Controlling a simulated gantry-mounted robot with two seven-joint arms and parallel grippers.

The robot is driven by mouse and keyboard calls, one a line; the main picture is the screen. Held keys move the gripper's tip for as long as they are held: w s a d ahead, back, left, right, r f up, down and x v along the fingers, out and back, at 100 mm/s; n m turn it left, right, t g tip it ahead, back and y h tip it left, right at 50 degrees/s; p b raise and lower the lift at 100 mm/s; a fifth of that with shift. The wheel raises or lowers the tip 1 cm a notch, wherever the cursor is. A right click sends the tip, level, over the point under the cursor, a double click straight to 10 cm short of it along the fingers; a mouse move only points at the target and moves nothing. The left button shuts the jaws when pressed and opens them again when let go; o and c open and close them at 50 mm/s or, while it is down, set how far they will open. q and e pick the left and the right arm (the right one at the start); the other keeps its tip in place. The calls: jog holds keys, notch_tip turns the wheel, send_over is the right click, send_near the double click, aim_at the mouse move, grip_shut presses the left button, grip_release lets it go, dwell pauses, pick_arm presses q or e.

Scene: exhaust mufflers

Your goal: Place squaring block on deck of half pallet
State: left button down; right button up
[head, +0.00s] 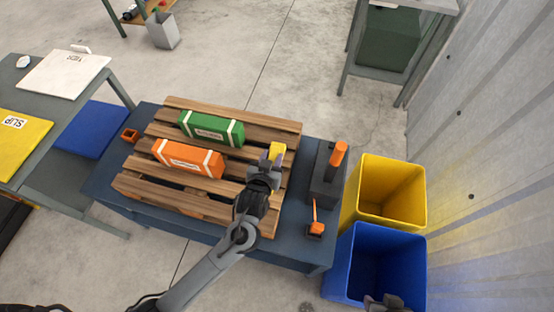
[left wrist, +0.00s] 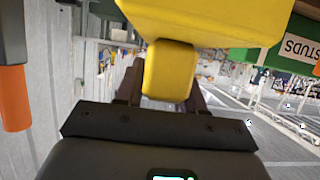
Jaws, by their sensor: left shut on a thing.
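The yellow squaring block (head: 277,150) is in my left gripper (head: 270,164), over the right end of the wooden half pallet (head: 285,126). The left wrist view shows the block's broad yellow body (left wrist: 205,18) and a narrower yellow grip (left wrist: 168,72) between the dark fingers. The fingers are shut on that grip. I cannot tell whether the block touches the deck. A green case (head: 211,129) and an orange case (head: 188,158) lie on the deck to the left. A dark part at the bottom right edge looks like my right gripper (head: 385,302); its fingers are unclear.
The pallet lies on a dark blue table (head: 115,195). A grey block with an orange handle (head: 338,156) and a small orange tool (head: 315,228) are to its right. Yellow (head: 410,205) and blue (head: 345,265) bins stand beyond. A side table (head: 60,145) is at left.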

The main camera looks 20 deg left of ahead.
pick_arm(q)
jog(key=w+f, duration=0.1)
jog(key=w, duration=0.2)
jog(key=w+f+b, duration=0.1)
jog(key=shift+w+d+f, duration=0.3)
jog(key=shift+d+f, duration=0.05)
jog(key=shift+d, duration=0.05)
jog(key=shift+f+b, duration=0.75)
jog(key=shift+f, duration=1.25)
jog(key=shift+f, duration=0.2)
jog(key=c, duration=0.7)
grip_release()
jog(key=shift+r, duration=0.1)
